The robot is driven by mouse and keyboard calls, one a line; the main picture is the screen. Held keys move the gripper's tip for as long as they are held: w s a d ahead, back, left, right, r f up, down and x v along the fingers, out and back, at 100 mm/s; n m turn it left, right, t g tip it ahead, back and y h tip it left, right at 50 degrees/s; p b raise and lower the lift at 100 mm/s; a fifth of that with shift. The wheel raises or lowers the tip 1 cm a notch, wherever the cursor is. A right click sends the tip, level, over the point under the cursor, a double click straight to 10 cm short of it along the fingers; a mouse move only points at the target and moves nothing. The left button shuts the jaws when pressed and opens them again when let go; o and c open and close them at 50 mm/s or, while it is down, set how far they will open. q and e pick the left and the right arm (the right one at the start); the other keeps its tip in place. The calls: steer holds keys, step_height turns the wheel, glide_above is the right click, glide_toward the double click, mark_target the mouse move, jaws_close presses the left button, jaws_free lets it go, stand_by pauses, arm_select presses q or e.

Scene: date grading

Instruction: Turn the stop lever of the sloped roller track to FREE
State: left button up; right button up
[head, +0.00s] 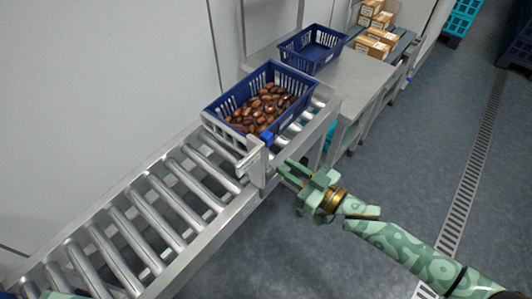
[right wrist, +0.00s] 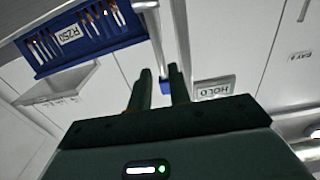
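The sloped roller track (head: 150,205) runs from lower left up to a blue crate of dates (head: 222,101) at its upper end. The stop lever's blue grip (head: 267,136) shows beside the crate, above a metal side plate (head: 256,166). In the right wrist view, the lever is a silver rod with a blue end (right wrist: 166,86), near the HOLD label (right wrist: 213,88). My right gripper (head: 283,168) is open beside the track. Its fingers (right wrist: 160,80) flank the lever's blue end in that view; contact cannot be told.
An empty blue crate (head: 312,62) stands on a steel table (head: 350,78) behind the track. Cardboard boxes (head: 372,45) sit further back. A wall lies along the track's left. The grey floor (head: 400,165) at right is clear, with a drain grate (head: 470,180).

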steer(key=b+x, duration=0.1)
steer(key=x, duration=0.7)
steer(key=shift+d, duration=0.1)
jaws_close()
